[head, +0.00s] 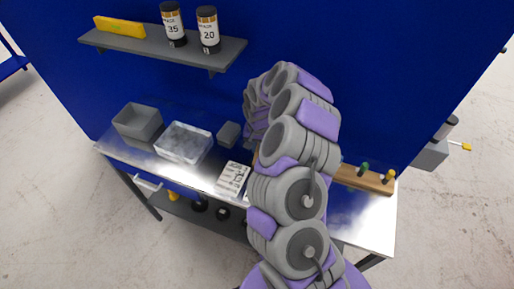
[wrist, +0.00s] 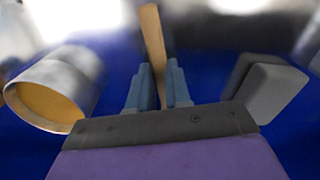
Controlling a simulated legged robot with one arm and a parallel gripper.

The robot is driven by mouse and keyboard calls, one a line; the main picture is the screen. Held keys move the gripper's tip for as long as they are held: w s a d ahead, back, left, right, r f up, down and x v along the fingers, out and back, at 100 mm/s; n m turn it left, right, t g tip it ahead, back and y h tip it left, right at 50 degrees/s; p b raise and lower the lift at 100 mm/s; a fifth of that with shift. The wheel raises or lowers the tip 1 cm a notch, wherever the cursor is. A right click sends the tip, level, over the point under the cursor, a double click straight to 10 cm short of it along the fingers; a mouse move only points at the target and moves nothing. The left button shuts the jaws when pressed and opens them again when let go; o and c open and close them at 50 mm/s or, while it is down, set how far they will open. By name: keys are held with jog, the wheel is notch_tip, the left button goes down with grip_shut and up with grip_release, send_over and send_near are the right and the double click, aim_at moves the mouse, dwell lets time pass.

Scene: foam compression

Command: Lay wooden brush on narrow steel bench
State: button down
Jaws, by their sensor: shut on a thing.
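The narrow steel bench (head: 350,222) runs along the blue wall in the head view, with a shiny top. My gripper (wrist: 157,85) is shut on the wooden brush (wrist: 152,40) in the wrist view. A light wooden length of the brush sticks out between the two blue-grey fingers; the rest of it is hidden or out of frame. In the head view my arm covers the gripper and the middle of the bench. I cannot tell whether the brush touches the bench.
A metal cylinder (wrist: 55,88) is left of my gripper. Bare steel shows at the bench's right front.

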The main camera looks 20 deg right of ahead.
jog(key=c, duration=1.4)
grip_release()
jog(key=shift+a+f, duration=0.1)
jog(key=shift+f, duration=0.05)
jog(key=o, duration=0.3)
jog(key=shift+a, duration=0.4)
jog(key=shift+o, duration=0.2)
jog(key=shift+d+f+b, duration=0.15)
jog(key=shift+f+b, duration=0.1)
jog(key=shift+b, duration=0.2)
notch_tip(320, 180, up, 18)
jog(key=p, duration=0.4)
jog(key=s+a+r+n, duration=0.2)
jog(key=s+a+r, duration=0.3)
jog(key=a+r, duration=0.15)
jog(key=s+a+r+n, duration=0.3)
jog(key=s+a+r, duration=0.15)
jog(key=s, duration=0.45)
jog(key=s+a+n+g, duration=0.1)
jog(key=s+n, duration=0.1)
jog(key=s, duration=2.2)
jog(key=shift+s+r+g, duration=0.3)
jog(key=shift+s+g, duration=0.05)
jog(key=shift+g, duration=0.05)
